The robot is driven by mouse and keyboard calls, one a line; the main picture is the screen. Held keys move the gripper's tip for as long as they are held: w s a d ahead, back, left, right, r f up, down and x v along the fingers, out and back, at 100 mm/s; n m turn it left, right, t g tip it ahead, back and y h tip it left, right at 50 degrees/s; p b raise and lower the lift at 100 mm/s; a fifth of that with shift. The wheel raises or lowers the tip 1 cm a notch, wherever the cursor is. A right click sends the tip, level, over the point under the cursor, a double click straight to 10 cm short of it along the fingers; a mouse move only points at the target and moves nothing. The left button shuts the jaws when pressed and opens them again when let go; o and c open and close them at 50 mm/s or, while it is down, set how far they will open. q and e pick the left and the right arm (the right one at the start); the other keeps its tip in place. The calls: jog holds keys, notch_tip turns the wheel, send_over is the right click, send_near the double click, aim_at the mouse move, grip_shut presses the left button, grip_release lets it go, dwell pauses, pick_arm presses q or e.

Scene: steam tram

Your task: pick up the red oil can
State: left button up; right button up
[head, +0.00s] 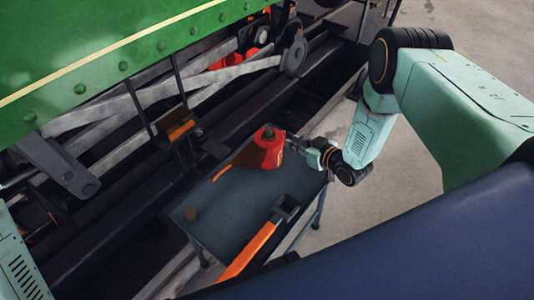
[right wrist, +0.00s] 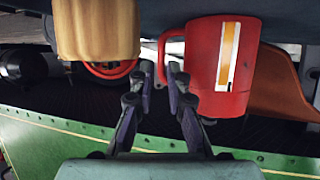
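The red oil can (head: 262,151) stands on a blue-grey table, its orange spout (head: 222,172) pointing left. In the right wrist view the can (right wrist: 222,65) is close, with a white and orange label and a loop handle on its left side. My right gripper (head: 316,151) is beside the can on its handle side. In the right wrist view its fingertips (right wrist: 161,76) are apart and lie at the handle; whether they touch it I cannot tell. My left gripper is out of view.
A tan ribbed object (right wrist: 97,30) is close left of the fingers in the right wrist view. The green tram (head: 110,60) with its rods stands behind the table.

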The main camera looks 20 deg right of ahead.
jog(key=b+x, duration=0.1)
jog(key=x, duration=0.1)
jog(key=shift+w+a, duration=0.15)
jog(key=shift+w, duration=0.1)
jog(key=shift+w+a+f, duration=0.1)
jog(key=shift+w+f, duration=0.15)
jog(key=shift+w, duration=0.3)
jog(key=shift+r, duration=0.1)
jog(key=shift+c, duration=0.3)
grip_shut()
